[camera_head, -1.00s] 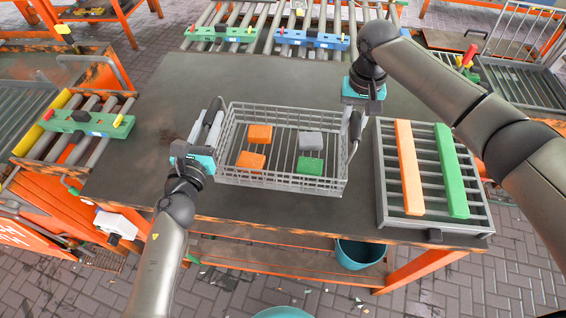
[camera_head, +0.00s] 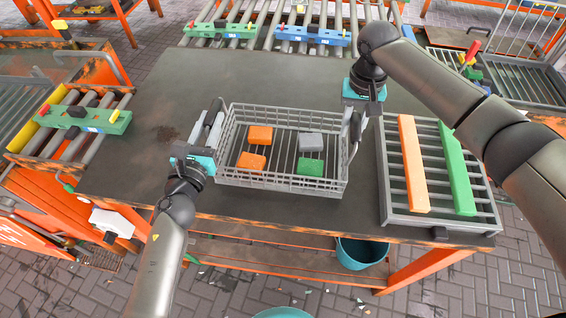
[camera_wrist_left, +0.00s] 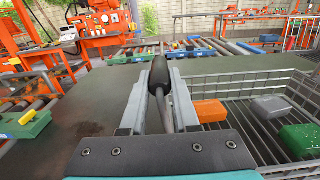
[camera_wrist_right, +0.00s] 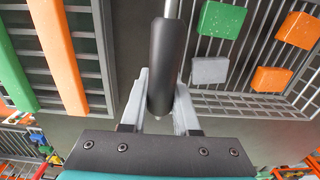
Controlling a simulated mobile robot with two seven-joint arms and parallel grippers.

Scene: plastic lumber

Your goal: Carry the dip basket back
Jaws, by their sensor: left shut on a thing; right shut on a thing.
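The grey wire dip basket (camera_head: 232,172) is level over the dark table (camera_head: 170,85) in the head view. Inside lie two orange blocks (camera_head: 260,134), a grey block (camera_head: 311,141) and a green block (camera_head: 310,167). My left gripper (camera_head: 212,122) is shut on the basket's left handle; its black grip (camera_wrist_left: 160,75) is between the fingers in the left wrist view. My right gripper (camera_head: 358,118) is shut on the right handle, whose black grip (camera_wrist_right: 163,68) shows in the right wrist view. I cannot tell whether the basket's underside touches the table.
A grey slatted rack (camera_head: 438,228) with an orange bar (camera_head: 413,165) and a green bar (camera_head: 456,170) lies right of the basket. A roller rack with a green block (camera_head: 83,118) is at left, a roller conveyor (camera_head: 268,38) behind. The table behind the basket is clear.

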